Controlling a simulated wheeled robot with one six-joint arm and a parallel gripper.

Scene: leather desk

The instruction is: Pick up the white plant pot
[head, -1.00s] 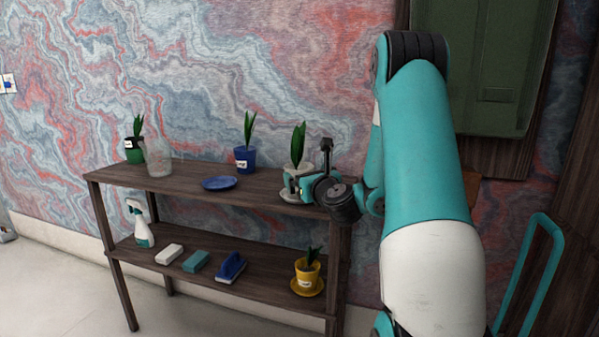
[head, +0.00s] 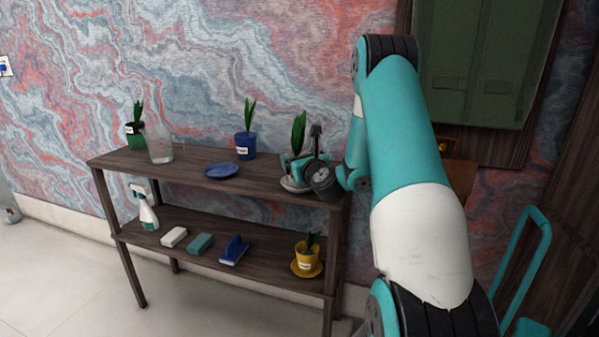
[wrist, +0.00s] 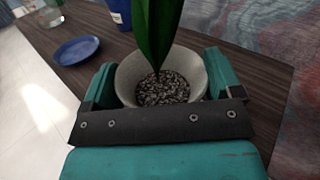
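The white plant pot (wrist: 127,73), with dark gravel and a long green leaf (head: 298,133), is at the right end of the upper shelf, over a pale saucer (head: 293,186). My gripper (head: 296,166) is around it, hiding most of the pot in the head view. In the wrist view my gripper (wrist: 163,80) has one finger on each side of the pot, close to its wall. I cannot tell whether both fingers press on it. The pot stands upright and its base is hidden.
On the upper shelf (head: 190,172) are a blue plate (head: 222,171), a blue pot (head: 245,146), a glass bottle (head: 159,146) and a green pot (head: 135,139). The lower shelf holds a spray bottle (head: 146,212), a brush (head: 235,250) and a yellow pot (head: 308,263).

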